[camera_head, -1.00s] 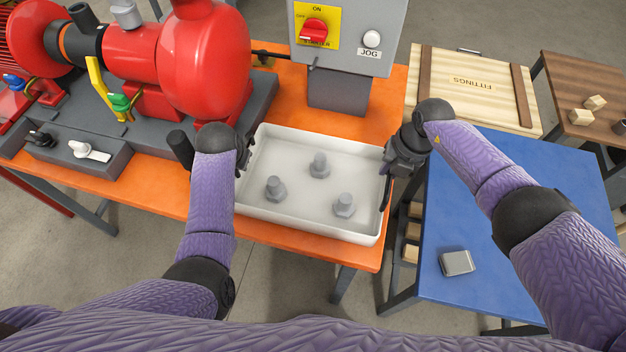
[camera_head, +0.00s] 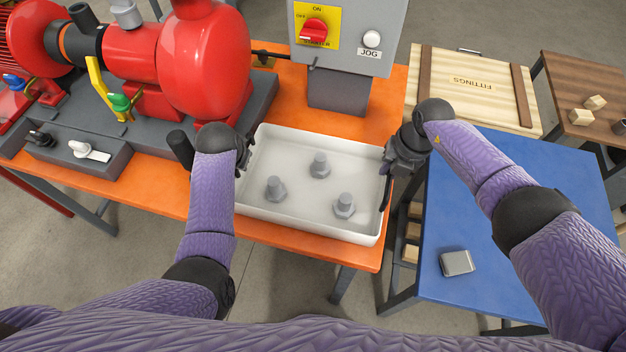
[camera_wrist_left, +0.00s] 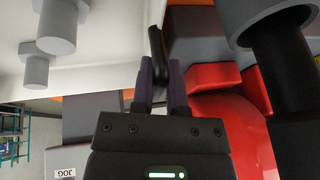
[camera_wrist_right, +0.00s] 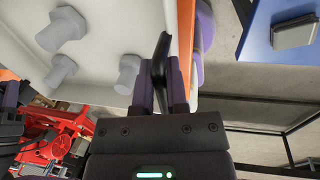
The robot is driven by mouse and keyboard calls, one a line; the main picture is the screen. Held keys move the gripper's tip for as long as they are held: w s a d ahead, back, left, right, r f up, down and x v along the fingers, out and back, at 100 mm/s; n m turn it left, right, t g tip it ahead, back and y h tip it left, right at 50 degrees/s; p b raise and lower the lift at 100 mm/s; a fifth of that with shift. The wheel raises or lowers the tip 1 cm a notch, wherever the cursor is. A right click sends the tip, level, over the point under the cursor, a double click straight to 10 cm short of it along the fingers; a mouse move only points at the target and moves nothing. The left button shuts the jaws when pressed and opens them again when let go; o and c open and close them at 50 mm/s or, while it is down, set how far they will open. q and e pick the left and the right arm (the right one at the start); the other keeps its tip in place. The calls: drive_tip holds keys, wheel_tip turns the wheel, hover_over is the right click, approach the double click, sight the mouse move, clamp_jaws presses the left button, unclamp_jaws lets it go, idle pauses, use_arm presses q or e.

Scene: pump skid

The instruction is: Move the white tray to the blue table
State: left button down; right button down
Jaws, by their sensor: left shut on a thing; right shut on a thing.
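The white tray (camera_head: 300,212) is at the front edge of the orange bench, with three grey bolts (camera_head: 319,166) standing in it. My left gripper (camera_head: 243,158) is shut on the tray's left side; in the left wrist view its fingers (camera_wrist_left: 160,85) close around a dark handle (camera_wrist_left: 157,48). My right gripper (camera_head: 386,180) is shut on the tray's right side; in the right wrist view its fingers (camera_wrist_right: 160,85) close on a dark handle (camera_wrist_right: 160,55). The blue table (camera_head: 490,210) stands to the right, lower than the bench.
A grey metal block (camera_head: 457,263) lies near the blue table's front left; the rest of its top is largely clear. A red pump (camera_head: 203,60) and grey switch box (camera_head: 345,35) stand behind the tray on the orange bench (camera_head: 375,100). A wooden fittings crate (camera_head: 470,85) is beyond the blue table.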

use_arm(q)
drive_tip(key=shift+r, duration=0.1)
use_arm(e)
drive_tip(key=shift+r, duration=0.1)
